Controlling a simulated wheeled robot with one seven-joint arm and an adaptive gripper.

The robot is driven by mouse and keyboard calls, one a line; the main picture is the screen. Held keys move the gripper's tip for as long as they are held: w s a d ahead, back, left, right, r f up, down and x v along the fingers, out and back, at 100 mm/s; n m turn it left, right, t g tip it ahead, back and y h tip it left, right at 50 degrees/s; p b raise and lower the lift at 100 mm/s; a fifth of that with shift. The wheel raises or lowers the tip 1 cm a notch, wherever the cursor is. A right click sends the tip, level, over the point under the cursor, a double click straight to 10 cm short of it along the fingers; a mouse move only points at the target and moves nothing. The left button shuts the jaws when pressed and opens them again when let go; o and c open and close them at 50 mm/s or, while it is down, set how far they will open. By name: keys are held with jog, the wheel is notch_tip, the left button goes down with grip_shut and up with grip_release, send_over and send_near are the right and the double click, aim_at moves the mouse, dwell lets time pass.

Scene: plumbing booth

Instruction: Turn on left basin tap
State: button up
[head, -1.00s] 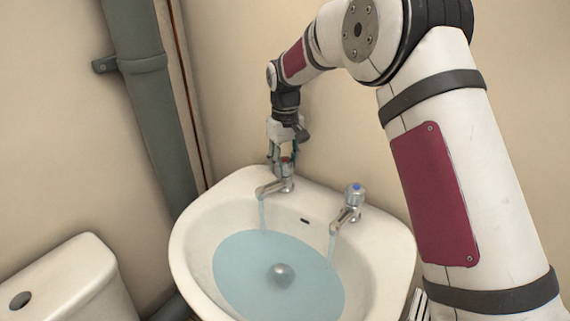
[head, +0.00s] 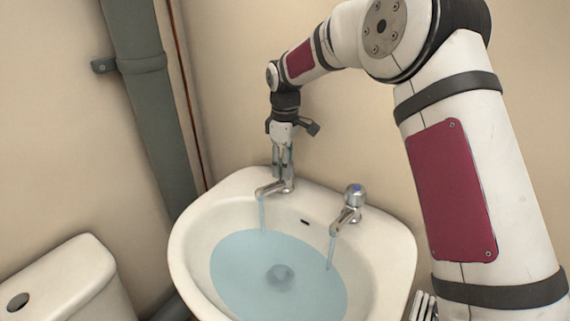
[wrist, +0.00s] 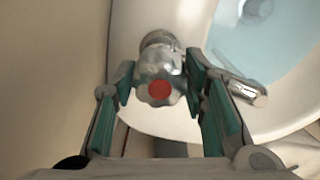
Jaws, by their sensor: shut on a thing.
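The left basin tap (head: 272,188) is chrome, at the back left of the white basin (head: 185,250). A water stream (head: 262,212) runs from its spout. My gripper (head: 284,170) comes down from above and is shut on this tap's handle. In the wrist view the handle, with a red dot (wrist: 160,90), sits between the green-padded fingers of my gripper (wrist: 160,74). The spout (wrist: 245,92) points right there. In the head view the fingers mostly hide the handle.
The right tap (head: 350,205), with a blue-marked top, also runs. Blue water (head: 245,275) stands in the basin. A toilet cistern (head: 75,275) is at the lower left. A grey pipe (head: 145,100) runs down the left wall. The back wall is close behind the taps.

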dwell(0.4)
jog(key=o, duration=1.2)
jog(key=shift+c, duration=0.2)
notch_tip(320, 180, up, 11)
jog(key=shift+f, duration=0.2)
jog(key=shift+r, duration=0.65)
